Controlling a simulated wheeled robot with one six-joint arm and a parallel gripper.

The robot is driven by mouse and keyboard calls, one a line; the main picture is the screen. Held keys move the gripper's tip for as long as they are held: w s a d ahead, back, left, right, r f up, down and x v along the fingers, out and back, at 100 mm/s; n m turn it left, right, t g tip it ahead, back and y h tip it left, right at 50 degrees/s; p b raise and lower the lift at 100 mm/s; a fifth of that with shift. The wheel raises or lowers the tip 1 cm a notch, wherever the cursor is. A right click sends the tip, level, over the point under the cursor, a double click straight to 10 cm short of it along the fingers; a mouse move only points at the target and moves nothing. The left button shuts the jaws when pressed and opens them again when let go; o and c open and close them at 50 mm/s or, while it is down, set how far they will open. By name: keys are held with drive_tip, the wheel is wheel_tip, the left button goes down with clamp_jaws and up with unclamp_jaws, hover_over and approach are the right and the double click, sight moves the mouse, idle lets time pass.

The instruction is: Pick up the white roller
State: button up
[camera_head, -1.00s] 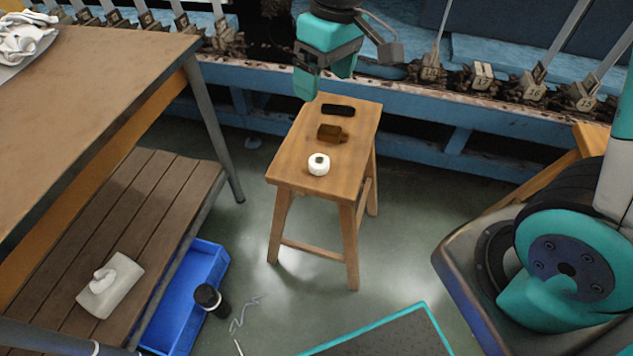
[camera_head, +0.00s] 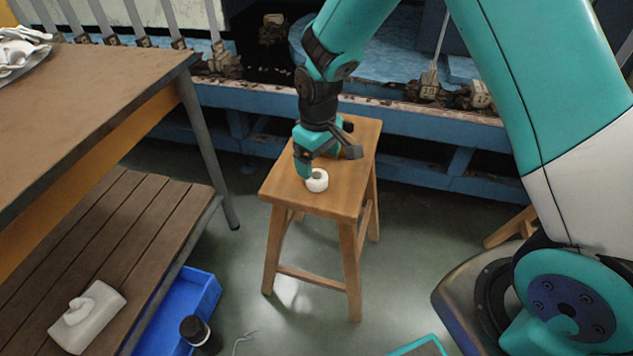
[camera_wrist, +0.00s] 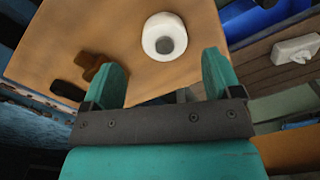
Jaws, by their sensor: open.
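The white roller (camera_head: 317,181) lies near the front of the small wooden stool's top (camera_head: 345,207). In the wrist view the roller (camera_wrist: 165,37) shows its grey centre and sits beyond my fingertips, between their lines but nearer the right finger. My gripper (camera_head: 308,168) is just above the stool, close behind and left of the roller, and partly overlaps it in the head view. In the wrist view my gripper (camera_wrist: 163,72) is open with nothing between its teal fingers. Whether a finger touches the roller cannot be told.
A brown block (camera_wrist: 92,64) and a dark object (camera_wrist: 67,90) lie on the stool beside the left finger. A table (camera_head: 90,90) with a lower wooden shelf (camera_head: 130,225) stands left. A blue bin (camera_head: 190,305) and a black bottle (camera_head: 197,332) are on the floor. Machinery runs behind.

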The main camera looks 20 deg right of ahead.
sight(317, 176)
drive_tip(key=f, duration=0.3)
drive_tip(key=f+b, duration=0.1)
drive_tip(key=f, duration=0.1)
drive_tip(key=shift+s+a+f, duration=0.2)
drive_tip(key=shift+a, duration=0.05)
drive_tip(key=c, duration=1)
